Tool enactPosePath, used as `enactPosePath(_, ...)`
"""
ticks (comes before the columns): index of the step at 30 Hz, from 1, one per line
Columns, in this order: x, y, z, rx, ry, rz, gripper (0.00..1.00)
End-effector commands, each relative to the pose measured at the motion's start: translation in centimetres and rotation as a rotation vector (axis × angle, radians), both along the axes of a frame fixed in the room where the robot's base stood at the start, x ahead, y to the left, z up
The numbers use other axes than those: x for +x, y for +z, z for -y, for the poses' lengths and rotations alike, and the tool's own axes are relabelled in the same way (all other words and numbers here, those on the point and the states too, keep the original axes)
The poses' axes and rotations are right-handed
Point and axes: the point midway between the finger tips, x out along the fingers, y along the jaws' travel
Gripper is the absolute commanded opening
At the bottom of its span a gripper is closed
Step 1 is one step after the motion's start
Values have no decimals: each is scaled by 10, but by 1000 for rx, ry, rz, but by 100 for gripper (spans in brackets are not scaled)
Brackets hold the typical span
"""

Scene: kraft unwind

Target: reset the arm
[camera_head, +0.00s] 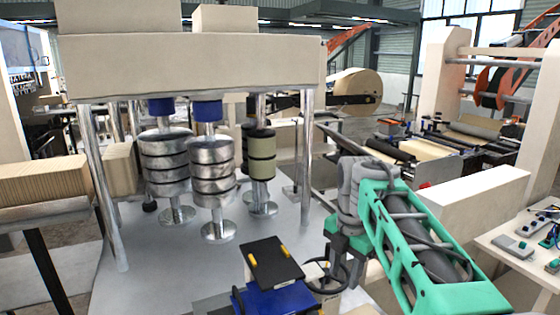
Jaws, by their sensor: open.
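My arm (425,245), with green shells and grey joints, reaches in from the lower right and bends down at its grey upper joint. My gripper (338,268) hangs below this bend, at the lower middle of the view. It is open, and I see nothing held in it. Its fingertips are partly hidden among dark cables and parts. It is in front of the press machine and apart from its metal rollers.
The press machine (190,65) has upright posts and stacked metal rollers (212,172) over a grey plate (170,262). A cream block (470,200) stands close right of my arm. A side table (515,262) holds small devices. Brown stacks (45,181) lie at left.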

Motion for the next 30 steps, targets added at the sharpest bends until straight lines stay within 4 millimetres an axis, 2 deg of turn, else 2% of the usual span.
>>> enactPosePath(5, -25, -3, 0, 31, -330, 46, 42)
enactPosePath(8, -46, -8, 1, 66, -595, 79, 42)
enactPosePath(10, -64, -15, 2, 107, -833, 108, 42)
enactPosePath(15, -114, -43, 5, 257, -1488, 163, 42)
enactPosePath(18, -138, -64, 7, 357, -1823, 173, 42)
enactPosePath(21, -154, -79, 8, 435, -2053, 169, 42)
enactPosePath(24, -161, -87, 8, 473, -2167, 163, 42)
enactPosePath(30, -162, -89, 8, 479, -2190, 160, 42)
